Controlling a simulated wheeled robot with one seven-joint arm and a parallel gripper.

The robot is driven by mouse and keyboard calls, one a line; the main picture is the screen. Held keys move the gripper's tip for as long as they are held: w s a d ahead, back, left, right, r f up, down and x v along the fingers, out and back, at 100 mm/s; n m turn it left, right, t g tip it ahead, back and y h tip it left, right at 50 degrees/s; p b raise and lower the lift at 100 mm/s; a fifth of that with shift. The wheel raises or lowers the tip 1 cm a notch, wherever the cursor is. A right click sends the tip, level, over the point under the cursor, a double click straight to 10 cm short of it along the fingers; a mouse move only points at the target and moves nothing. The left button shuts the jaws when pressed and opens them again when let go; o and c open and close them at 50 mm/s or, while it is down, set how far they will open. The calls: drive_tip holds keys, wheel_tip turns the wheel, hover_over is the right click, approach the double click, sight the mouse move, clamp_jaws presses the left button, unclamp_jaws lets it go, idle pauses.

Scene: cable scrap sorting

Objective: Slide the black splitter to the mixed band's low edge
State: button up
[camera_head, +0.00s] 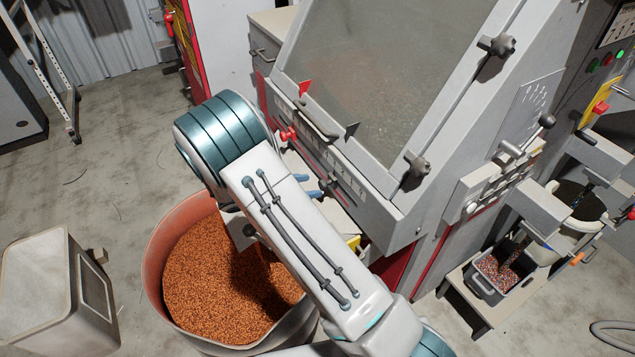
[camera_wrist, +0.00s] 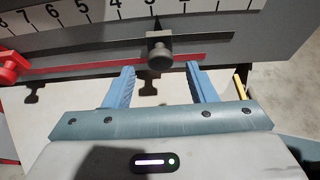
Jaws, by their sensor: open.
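The black splitter (camera_wrist: 159,50) is a dark block with a round knob on a slotted rail, at the upper middle of the wrist view. In the head view, its dark knob (camera_head: 328,181) shows at the machine's front edge. My gripper (camera_wrist: 162,82) is open, its two blue fingers pointing at the rail. The knob lies between the fingers' lines and just beyond their tips, with no contact visible. A white number scale (camera_wrist: 130,13) runs above the rail. The red splitter (camera_wrist: 10,65) sits on the same rail to the left. The mixed band's edge cannot be made out.
A red tub (camera_head: 156,262) of copper-coloured granules stands below my arm. A pale bin (camera_head: 38,285) stands at the lower left. A red flag (camera_head: 304,88) and a black flag (camera_head: 352,129) stand at the sloped window's lower edge. A grey container (camera_head: 489,286) with mixed granules is at right.

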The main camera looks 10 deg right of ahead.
sight(320, 185)
drive_tip(key=shift+x, duration=2.1)
